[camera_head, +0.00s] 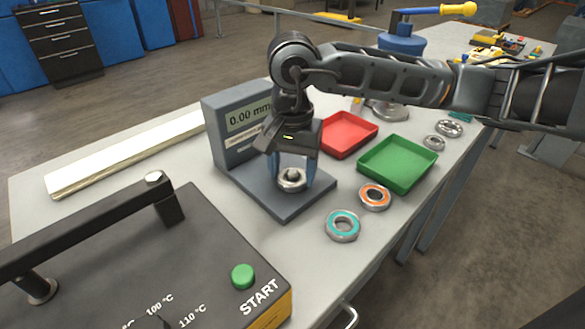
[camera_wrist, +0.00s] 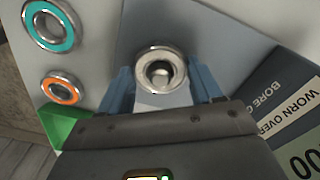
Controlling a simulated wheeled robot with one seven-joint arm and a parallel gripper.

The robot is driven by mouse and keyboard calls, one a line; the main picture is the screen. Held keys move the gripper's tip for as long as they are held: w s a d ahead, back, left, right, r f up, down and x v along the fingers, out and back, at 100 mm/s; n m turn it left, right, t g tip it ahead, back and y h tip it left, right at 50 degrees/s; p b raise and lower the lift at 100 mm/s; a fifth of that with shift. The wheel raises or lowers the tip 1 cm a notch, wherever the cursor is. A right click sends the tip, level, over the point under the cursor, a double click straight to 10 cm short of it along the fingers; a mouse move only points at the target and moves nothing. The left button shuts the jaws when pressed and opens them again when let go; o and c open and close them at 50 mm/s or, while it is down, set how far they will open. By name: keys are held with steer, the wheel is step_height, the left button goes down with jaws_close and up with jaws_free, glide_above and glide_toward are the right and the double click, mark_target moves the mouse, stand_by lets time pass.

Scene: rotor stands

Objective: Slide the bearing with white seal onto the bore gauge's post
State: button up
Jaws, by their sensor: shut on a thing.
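The bearing with white seal (camera_head: 291,186) is held between the two blue fingers of my gripper (camera_head: 292,179), low over the bore gauge's dark base plate. In the wrist view, the same bearing (camera_wrist: 142,57) lies flat between the fingertips (camera_wrist: 160,85). The gauge's grey metal post (camera_wrist: 161,73) shows inside its bore, and the post's top also seems to show there in the head view. How far down the post the ring sits, I cannot tell. The bore gauge (camera_head: 229,108) has an upright panel reading 0.00 mm.
A teal-sealed bearing (camera_head: 342,225) and an orange-sealed bearing (camera_head: 375,197) lie in front of the gauge. A green tray (camera_head: 398,163) and a red tray (camera_head: 347,135) stand to the right. A black heater box (camera_head: 150,255) with a START button fills the lower left.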

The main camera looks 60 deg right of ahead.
steer(key=o, duration=1.2)
steer(key=shift+c, duration=0.2)
steer(key=shift+r, duration=0.1)
steer(key=shift+r+p, duration=0.85)
steer(key=shift+r, duration=3.55)
steer(key=shift+s, duration=0.1)
